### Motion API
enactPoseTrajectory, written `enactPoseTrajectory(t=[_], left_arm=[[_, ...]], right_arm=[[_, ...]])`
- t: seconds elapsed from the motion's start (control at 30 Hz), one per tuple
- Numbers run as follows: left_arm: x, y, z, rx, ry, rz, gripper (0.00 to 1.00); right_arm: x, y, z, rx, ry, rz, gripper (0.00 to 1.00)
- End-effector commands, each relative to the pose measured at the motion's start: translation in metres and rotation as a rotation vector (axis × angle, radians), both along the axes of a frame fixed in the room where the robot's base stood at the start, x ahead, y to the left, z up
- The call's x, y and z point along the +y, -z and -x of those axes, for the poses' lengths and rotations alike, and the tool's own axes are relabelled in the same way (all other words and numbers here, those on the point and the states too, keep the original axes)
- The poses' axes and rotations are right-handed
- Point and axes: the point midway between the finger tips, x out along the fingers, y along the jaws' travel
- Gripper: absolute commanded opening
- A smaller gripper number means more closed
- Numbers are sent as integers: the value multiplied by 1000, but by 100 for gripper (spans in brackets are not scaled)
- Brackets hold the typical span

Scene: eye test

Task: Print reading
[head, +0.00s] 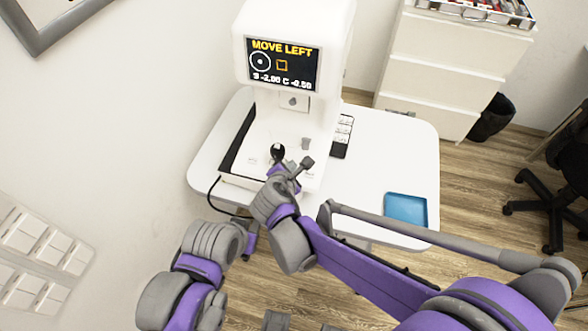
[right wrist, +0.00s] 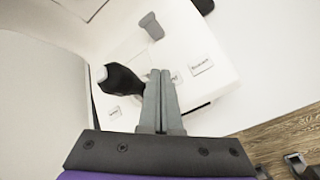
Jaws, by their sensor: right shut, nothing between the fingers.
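The white eye-test machine (head: 340,45) stands on a white table. Its screen (head: 277,64) reads "MOVE LEFT" in yellow, with a white dotted circle left of an orange square, and "S -2.00 C -0.50" below. A black joystick (head: 277,151) rises from its base; it also shows in the right wrist view (right wrist: 122,80). No printed slip is visible.
Small labels (right wrist: 202,65) lie on the machine base; their text is too blurred to read. A black tray with white pieces (head: 342,135) is right of the machine. A blue tray (head: 405,210) is at the table's (head: 385,150) front right. The table's right half is mostly clear.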

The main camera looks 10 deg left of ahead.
Motion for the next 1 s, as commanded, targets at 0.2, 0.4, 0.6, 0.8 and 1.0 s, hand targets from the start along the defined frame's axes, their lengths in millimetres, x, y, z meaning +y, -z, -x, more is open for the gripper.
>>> enactPoseTrajectory(t=[0.2,0.4,0.6,0.8,1.0], left_arm=[[0,0,0,0,0,0,0],[0,4,1,2,0,0,0],[0,9,2,4,0,0,0],[0,9,2,3,0,0,0],[0,9,2,3,0,0,0]], right_arm=[[0,0,0,0,0,0,0],[0,4,0,0,0,0,0],[0,9,-1,0,0,0,0],[0,8,-1,0,0,0,0],[0,9,-1,0,0,0,0]])
